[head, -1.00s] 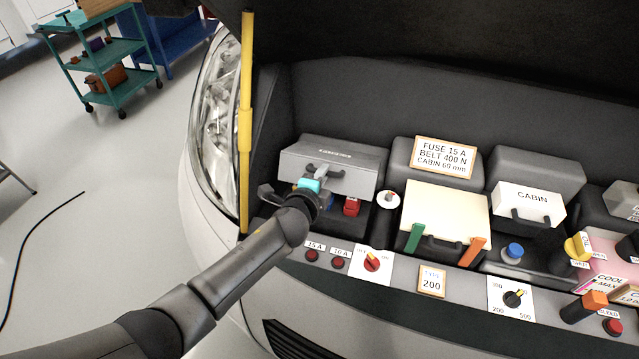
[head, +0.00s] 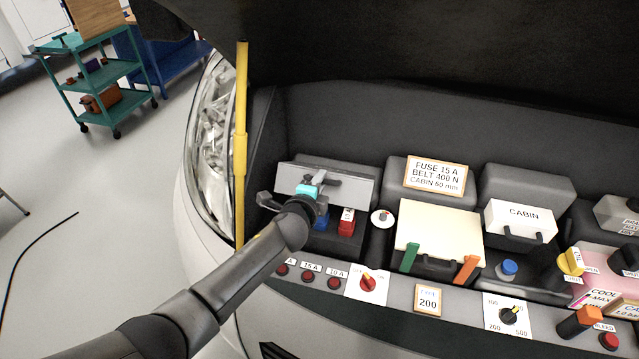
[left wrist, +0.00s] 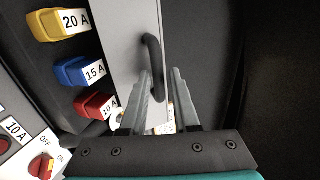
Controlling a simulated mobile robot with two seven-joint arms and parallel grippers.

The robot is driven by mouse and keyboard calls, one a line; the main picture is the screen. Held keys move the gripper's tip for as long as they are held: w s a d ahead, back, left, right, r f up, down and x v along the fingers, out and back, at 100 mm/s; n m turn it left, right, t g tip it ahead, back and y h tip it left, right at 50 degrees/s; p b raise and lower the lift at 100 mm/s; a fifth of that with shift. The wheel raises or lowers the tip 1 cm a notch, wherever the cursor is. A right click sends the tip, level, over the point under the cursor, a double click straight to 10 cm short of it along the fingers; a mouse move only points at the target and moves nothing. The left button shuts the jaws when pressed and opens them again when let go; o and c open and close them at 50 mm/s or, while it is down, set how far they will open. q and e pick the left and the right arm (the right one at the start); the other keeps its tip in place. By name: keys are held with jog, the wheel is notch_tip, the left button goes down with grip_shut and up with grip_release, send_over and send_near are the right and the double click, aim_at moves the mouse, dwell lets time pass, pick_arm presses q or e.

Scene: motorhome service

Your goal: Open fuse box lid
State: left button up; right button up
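The fuse box lid (head: 352,183) is a light grey panel at the left of the engine bay. It is tilted up, and a blue fuse (head: 320,221) and a red fuse (head: 346,221) show below it. My left gripper (head: 312,186) is at the lid's front. In the left wrist view the lid (left wrist: 125,45) has a black handle (left wrist: 153,60), which lies between the fingers of my left gripper (left wrist: 161,85). The fingers are close together around it; exact contact is hard to see. My right gripper is not in view.
Left wrist view: yellow 20 A (left wrist: 58,24), blue 15 A (left wrist: 78,71) and red 10 A (left wrist: 95,106) fuses stand beside the lid. A yellow prop rod (head: 240,150) rises left of the box. A cream cover (head: 440,230) sits to the right. A red switch (head: 368,283) is in front.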

pick_arm(q)
jog(key=shift+o, duration=1.2)
jog(key=shift+f, duration=0.1)
jog(key=p+v, duration=0.1)
jog(key=v, duration=1.4)
jog(key=shift+p, duration=0.4)
jog(key=shift+s, duration=0.1)
